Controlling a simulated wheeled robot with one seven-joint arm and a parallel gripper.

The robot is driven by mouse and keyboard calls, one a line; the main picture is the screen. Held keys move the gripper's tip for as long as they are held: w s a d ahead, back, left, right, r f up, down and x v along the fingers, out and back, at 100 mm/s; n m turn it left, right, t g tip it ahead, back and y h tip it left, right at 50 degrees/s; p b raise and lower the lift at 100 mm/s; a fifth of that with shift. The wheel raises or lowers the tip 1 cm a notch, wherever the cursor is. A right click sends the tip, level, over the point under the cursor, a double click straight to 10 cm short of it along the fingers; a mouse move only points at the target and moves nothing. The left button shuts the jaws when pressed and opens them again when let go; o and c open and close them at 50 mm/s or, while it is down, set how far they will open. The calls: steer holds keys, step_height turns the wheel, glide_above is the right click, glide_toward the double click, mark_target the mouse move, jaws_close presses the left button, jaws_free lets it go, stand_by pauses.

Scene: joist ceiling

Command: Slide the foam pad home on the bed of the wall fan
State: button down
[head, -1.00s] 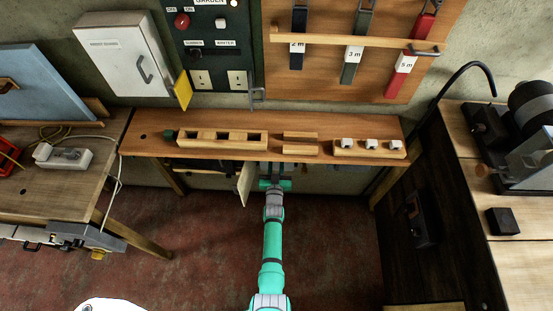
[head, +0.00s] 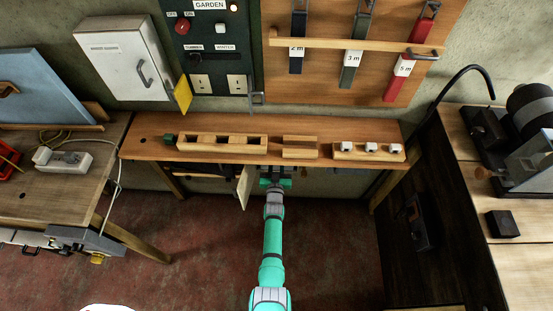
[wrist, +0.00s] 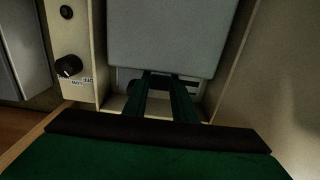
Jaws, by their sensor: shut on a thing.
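In the wrist view, a flat grey slab, which looks like the foam pad (wrist: 160,38), stands inside an open cream housing, which looks like the wall fan (wrist: 92,32). My gripper (wrist: 162,76) has its two dark green fingers close together at the slab's lower edge, shut on it. The contact itself is dim. The bed is mostly hidden behind the slab and fingers. In the head view my gripper (head: 276,183) is under the front edge of the wooden shelf, beside an open cream door (head: 244,187); the pad is hidden there.
The wooden shelf (head: 225,155) overhangs my gripper and carries wooden blocks. A black knob (wrist: 69,66) is on the housing's left side. A workbench (head: 70,183) stands left and a dark cabinet (head: 400,240) right. The red floor between is clear.

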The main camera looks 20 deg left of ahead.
steer(key=shift+w+a, duration=0.2)
steer(key=shift+w, duration=0.25)
steer(key=c, duration=1.4)
jaws_free()
steer(key=shift+w+a, duration=0.1)
steer(key=v, duration=1)
steer(key=shift+s, duration=0.35)
